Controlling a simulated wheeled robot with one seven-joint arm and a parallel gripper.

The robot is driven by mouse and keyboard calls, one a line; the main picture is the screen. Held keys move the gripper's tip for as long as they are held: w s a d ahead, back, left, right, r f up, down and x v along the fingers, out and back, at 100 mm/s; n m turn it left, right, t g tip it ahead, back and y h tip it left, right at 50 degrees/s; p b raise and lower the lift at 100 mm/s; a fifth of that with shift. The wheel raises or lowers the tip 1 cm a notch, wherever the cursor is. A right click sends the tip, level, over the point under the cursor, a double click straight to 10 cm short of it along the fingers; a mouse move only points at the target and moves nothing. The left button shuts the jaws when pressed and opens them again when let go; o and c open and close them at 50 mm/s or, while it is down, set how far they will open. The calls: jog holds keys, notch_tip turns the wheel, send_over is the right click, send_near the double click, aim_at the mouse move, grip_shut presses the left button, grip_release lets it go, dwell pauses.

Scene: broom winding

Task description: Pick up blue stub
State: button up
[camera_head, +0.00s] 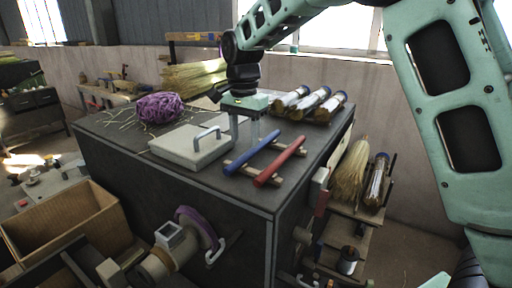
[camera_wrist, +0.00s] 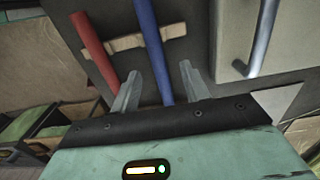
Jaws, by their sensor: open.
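The blue stub (camera_head: 252,153) is a slim rod lying across wooden rests on the dark cabinet top. A red stub (camera_head: 280,161) lies beside it on its right. My gripper (camera_head: 244,139) is open above the far end of the blue stub. In the wrist view the blue stub (camera_wrist: 154,52) runs down between my two open fingers (camera_wrist: 158,84), and its lower end is hidden behind the gripper body. The red stub (camera_wrist: 94,47) is to the left, outside the fingers. I cannot tell how high the fingertips are above the blue stub.
A pale box with a metal handle (camera_head: 191,146) lies left of the blue stub. Several capped tubes (camera_head: 311,103) lie behind to the right. A purple bundle (camera_head: 159,107) sits at the back left. A wooden rest (camera_wrist: 128,41) crosses under the rods. The cabinet's front top (camera_head: 220,187) is clear.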

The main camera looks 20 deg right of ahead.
aim_at(245, 154)
jog(key=f, duration=0.1)
jog(key=f+p, duration=0.2)
jog(key=shift+s+f, duration=0.3)
jog(key=shift+f, duration=0.6)
grip_shut()
jog(key=shift+r, duration=0.1)
